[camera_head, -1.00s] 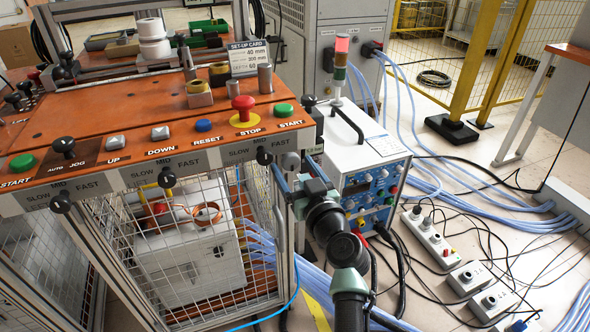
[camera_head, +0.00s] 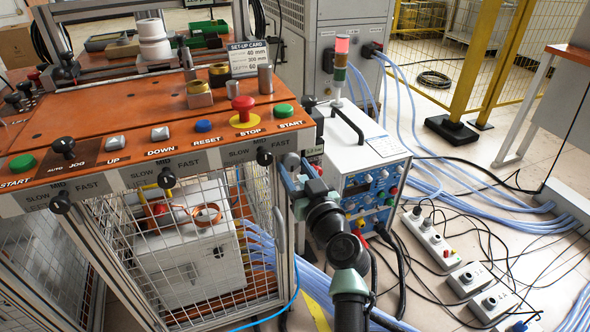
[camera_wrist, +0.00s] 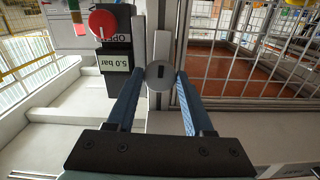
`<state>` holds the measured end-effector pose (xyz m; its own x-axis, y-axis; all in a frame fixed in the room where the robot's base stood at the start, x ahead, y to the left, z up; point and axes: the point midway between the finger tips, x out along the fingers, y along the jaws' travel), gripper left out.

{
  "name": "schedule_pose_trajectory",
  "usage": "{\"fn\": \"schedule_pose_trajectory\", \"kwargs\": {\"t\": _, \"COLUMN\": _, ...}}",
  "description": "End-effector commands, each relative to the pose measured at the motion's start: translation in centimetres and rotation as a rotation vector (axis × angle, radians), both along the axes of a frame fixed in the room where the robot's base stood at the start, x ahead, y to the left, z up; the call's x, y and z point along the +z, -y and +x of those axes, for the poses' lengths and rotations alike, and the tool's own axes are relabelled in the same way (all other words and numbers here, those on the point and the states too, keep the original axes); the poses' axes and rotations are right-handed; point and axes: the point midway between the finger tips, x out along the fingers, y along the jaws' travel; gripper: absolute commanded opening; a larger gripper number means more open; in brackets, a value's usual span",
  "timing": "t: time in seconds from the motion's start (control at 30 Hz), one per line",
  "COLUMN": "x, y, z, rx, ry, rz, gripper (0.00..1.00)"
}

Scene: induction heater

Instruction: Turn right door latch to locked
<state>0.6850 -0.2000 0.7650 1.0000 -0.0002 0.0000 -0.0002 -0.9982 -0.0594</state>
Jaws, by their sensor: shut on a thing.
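The right door latch (camera_wrist: 159,74) is a round grey knob with a dark slot that stands about upright in the wrist view. In the head view the latch (camera_head: 291,161) is a small grey disc at the top right corner of the mesh cage. My gripper (camera_wrist: 160,76) is shut on the latch, with one blue-padded finger on each side of it. In the head view my gripper (camera_head: 292,168) reaches the latch from the right, beside the cage post. The far sides of the fingertips are hidden.
A red knob (camera_wrist: 102,23) and a "5.0 bar" label (camera_wrist: 116,64) sit left of the latch. The mesh door (camera_head: 205,262) has a grey handle (camera_head: 281,231) below. Cables cover the floor.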

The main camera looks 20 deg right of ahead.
Motion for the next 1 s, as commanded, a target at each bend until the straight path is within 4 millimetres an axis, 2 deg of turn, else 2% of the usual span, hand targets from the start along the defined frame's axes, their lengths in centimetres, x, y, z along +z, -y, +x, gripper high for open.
{"fn": "schedule_pose_trajectory", "kwargs": {"t": 0.27, "x": -0.11, "y": -0.11, "z": 0.00, "rx": 0.001, "ry": 0.000, "rz": 0.194, "gripper": 0.00}}
{"fn": "schedule_pose_trajectory", "kwargs": {"t": 1.0, "x": 0.07, "y": -0.19, "z": -0.03, "rx": 0.000, "ry": -0.003, "rz": 0.898, "gripper": 0.00}}
